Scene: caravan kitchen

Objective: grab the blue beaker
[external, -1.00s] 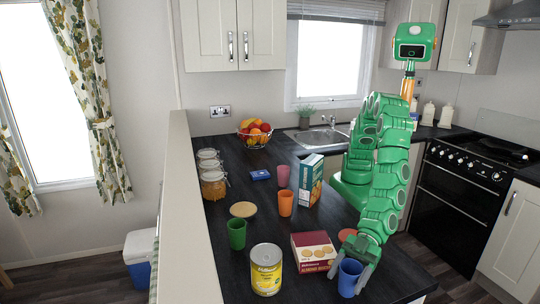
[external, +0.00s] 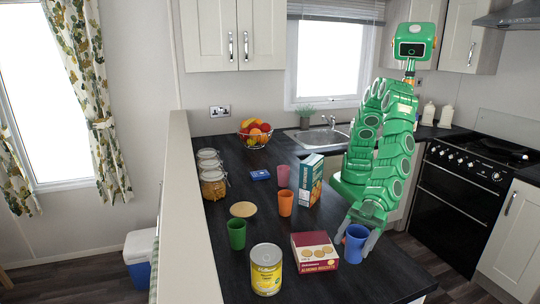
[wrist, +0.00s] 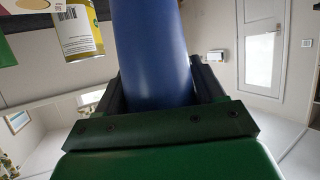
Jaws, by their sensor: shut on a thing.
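The blue beaker (external: 355,243) is near the front right of the dark counter in the external view. My gripper (external: 362,238) is shut on it, with a finger on each side. The beaker looks upright and raised above the counter. In the wrist view the blue beaker (wrist: 151,52) fills the space between the dark fingers of my gripper (wrist: 155,88). The beaker's far end runs out of the wrist view at the top.
An almond biscuit box (external: 314,251) stands close left of the beaker, and a yellow can (external: 266,270) further left. Green (external: 236,234), orange (external: 286,203) and pink (external: 283,175) cups stand behind. The counter's front right is clear.

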